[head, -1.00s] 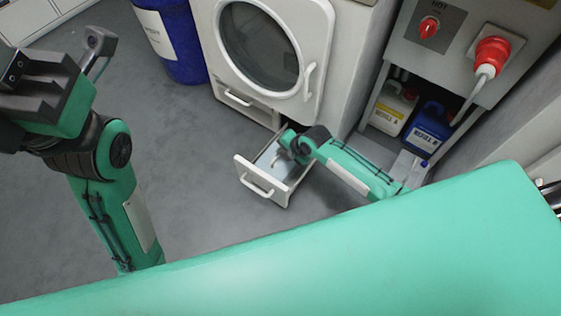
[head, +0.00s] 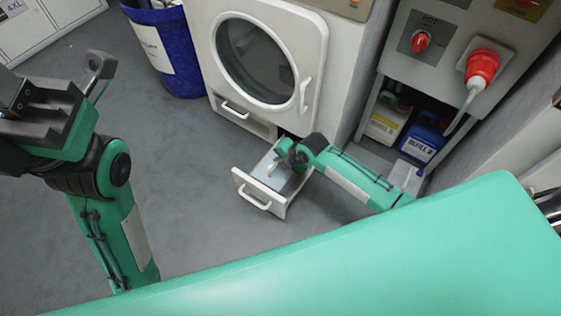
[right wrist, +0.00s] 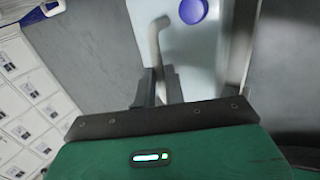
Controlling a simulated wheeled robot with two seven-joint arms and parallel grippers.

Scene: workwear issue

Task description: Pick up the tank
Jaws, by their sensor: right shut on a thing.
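The tank (right wrist: 192,60) is a pale, translucent blue-grey box with a round blue cap and a bent grey handle (right wrist: 157,38). In the head view the tank (head: 275,180) shows in the pulled-out white drawer (head: 262,200), partly hidden by my right arm. My right gripper (right wrist: 158,90) is shut on the tank's handle, one dark finger on each side. I cannot tell whether the tank is clear of the drawer floor. My left gripper (head: 45,105) is at the far left of the head view, away from the tank; its fingertips are not clear.
A white machine with a round door (head: 258,60) stands behind the drawer. A blue bin (head: 168,45) is left of it. Refill jugs, one white (head: 386,120) and one blue (head: 424,138), stand in a recess to the right. The grey floor (head: 190,200) left of the drawer is clear.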

